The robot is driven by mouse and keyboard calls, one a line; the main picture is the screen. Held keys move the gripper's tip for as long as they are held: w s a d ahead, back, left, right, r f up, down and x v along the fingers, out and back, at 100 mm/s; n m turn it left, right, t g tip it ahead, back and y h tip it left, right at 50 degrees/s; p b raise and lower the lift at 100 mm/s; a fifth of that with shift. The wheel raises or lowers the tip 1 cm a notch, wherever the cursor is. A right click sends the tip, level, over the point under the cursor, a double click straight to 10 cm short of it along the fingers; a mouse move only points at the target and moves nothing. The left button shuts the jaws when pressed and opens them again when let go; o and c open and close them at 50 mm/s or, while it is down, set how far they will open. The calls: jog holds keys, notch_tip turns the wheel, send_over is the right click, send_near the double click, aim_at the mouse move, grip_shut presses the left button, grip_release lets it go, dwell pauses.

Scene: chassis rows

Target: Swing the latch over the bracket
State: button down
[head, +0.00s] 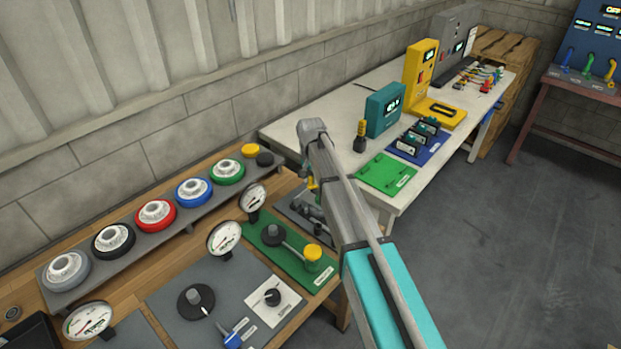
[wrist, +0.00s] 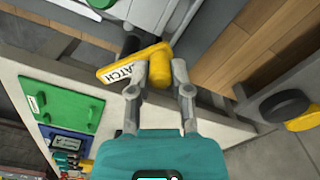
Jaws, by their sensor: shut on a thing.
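The yellow latch (wrist: 125,67), a bar lettered "LATCH" with a rounded yellow knob at one end, shows in the wrist view. My gripper (wrist: 159,86) is shut on the knob, with one grey finger on each side of it. A dark round part shows just behind the bar. I cannot clearly make out the bracket or whether the latch lies over it. In the head view a small yellow piece (head: 312,184) shows beside my arm, above a grey plate at the end of the wooden bench; my arm hides most of that spot.
A green panel (head: 283,250) with a yellow-knobbed lever (head: 312,253) and dial gauges (head: 224,238) stand close on the wooden bench. Coloured handwheels line the wall. A white table (head: 290,134) with a teal box (head: 383,110) stands beyond. Open floor lies right.

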jog(key=shift+s+n, duration=0.15)
jog(key=shift+n, duration=0.15)
jog(key=n, duration=0.1)
jog(key=s+n, duration=0.1)
jog(key=n, duration=0.1)
jog(key=shift+s+d+n, duration=0.15)
jog(key=shift+d+n, duration=0.15)
jog(key=shift+s+d+n, duration=0.2)
jog(key=shift+d+n, duration=0.05)
jog(key=shift+n, duration=0.6)
jog(key=shift+s+d+n, duration=0.2)
jog(key=shift+n, duration=0.65)
jog(key=c, duration=0.5)
grip_release()
jog(key=shift+c, duration=0.2)
jog(key=shift+r, duration=0.1)
